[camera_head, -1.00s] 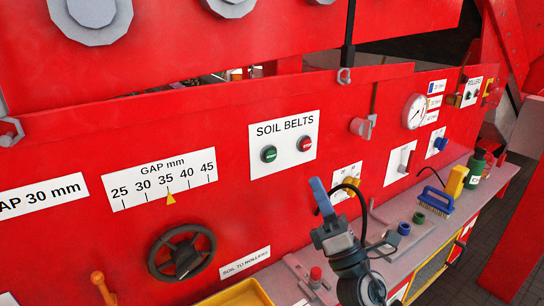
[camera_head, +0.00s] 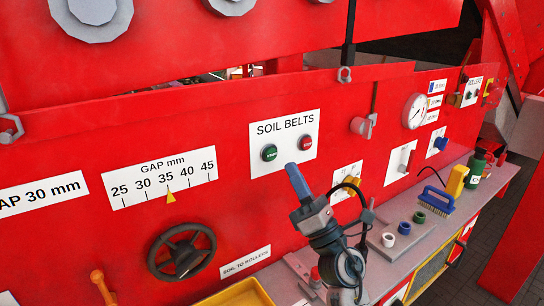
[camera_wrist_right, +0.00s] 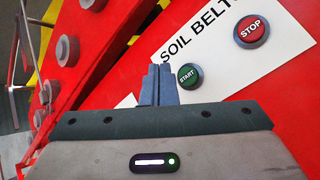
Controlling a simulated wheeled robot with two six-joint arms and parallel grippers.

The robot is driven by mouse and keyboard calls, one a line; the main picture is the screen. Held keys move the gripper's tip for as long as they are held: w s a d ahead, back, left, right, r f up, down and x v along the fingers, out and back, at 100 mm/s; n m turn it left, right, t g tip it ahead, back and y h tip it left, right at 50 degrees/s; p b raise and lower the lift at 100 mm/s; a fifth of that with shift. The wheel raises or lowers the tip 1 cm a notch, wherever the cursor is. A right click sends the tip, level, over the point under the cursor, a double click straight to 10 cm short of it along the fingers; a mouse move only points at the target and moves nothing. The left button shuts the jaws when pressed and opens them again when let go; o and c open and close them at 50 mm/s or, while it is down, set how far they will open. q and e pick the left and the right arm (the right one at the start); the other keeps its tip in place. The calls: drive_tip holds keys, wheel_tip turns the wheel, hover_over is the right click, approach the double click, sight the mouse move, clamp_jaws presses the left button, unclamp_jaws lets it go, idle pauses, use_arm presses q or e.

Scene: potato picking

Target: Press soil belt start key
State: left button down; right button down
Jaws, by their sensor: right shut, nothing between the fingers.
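The green start key (camera_head: 269,153) sits on the left of the white SOIL BELTS panel (camera_head: 284,130) on the red machine wall. The red stop key (camera_head: 305,143) is to its right. My right gripper (camera_head: 292,168) is shut and empty, its blue fingers just below the panel, below and right of the green key in the head view. In the right wrist view, the shut fingertips (camera_wrist_right: 157,72) are beside the green START key (camera_wrist_right: 189,75), on its left; I cannot tell the remaining distance to the wall. The STOP key (camera_wrist_right: 251,31) is further up right. My left gripper is not in view.
A black handwheel (camera_head: 182,252) and a GAP scale (camera_head: 160,178) are left of my arm. A ledge (camera_head: 410,240) below holds cups, a blue brush (camera_head: 437,200) and a yellow bottle (camera_head: 457,180). A switch plate (camera_head: 344,182) is right of the gripper.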

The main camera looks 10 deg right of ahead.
sight(271, 149)
drive_tip(key=shift+w+a, duration=0.25)
drive_tip(key=shift+w, duration=0.4)
drive_tip(key=shift+w+a, duration=0.2)
drive_tip(key=shift+w, duration=0.4)
drive_tip(key=shift+w+a, duration=0.25)
drive_tip(key=shift+w, duration=0.4)
drive_tip(key=shift+b, duration=0.3)
idle(0.3)
drive_tip(key=shift+w+a, duration=0.15)
drive_tip(key=shift+w, duration=0.25)
drive_tip(key=shift+w+a, duration=0.1)
drive_tip(key=shift+w, duration=0.3)
idle(0.5)
drive_tip(key=shift+s, duration=0.1)
drive_tip(key=shift+s+d, duration=0.25)
drive_tip(key=shift+s, duration=0.5)
